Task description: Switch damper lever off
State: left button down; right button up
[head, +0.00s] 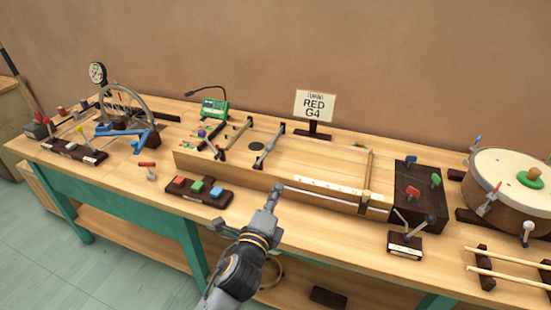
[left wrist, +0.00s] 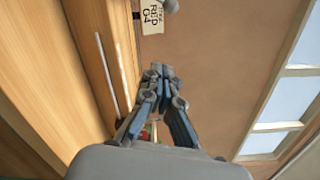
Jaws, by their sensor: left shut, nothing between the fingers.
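Two lever boxes could hold the damper lever; their labels are too small to read. One is a small dark box (head: 405,242) at the right front of the bench, with a dark-knobbed lever (head: 430,219) tilted to the right. The other is a dark base (head: 72,150) at the far left, with a yellow-knobbed lever (head: 79,129). My left gripper (head: 273,190) is shut and empty in front of the long wooden box, apart from both levers. Its closed fingers also show in the left wrist view (left wrist: 157,74). My right gripper is out of view.
The long wooden string box (head: 320,170) fills the bench's middle. A block with coloured buttons (head: 198,190) lies left of my gripper. A drum (head: 510,180) and wooden rails (head: 510,265) are at the right. A sign (head: 314,105) stands behind.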

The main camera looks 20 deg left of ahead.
pick_arm(q)
send_near(272, 146)
jog(key=w+d+f, duration=0.3)
jog(key=w+d, duration=0.2)
jog(key=w+a+p, duration=0.1)
jog(key=w+a+r+p, duration=0.1)
jog(key=a, duration=0.1)
jog(key=shift+a+r, duration=0.2)
jog(key=shift+a, duration=0.05)
jog(key=shift+r, duration=0.1)
jog(key=shift+a+r+n+p, duration=0.15)
jog(key=shift+a+n+p, duration=0.05)
jog(key=shift+n+p, duration=0.2)
jog(key=shift+a+r, duration=0.15)
jog(key=shift+r, duration=0.05)
jog(key=shift+a+r+n+p, duration=0.45)
jog(key=shift+a+n+p, duration=0.05)
jog(key=shift+n+p, duration=0.45)
jog(key=a+n+p, duration=0.6)
jog(key=a+n, duration=0.2)
jog(key=n, duration=0.1)
jog(key=shift+r+n+g, duration=0.3)
jog(key=shift+r+n, duration=0.05)
jog(key=shift+r, duration=0.1)
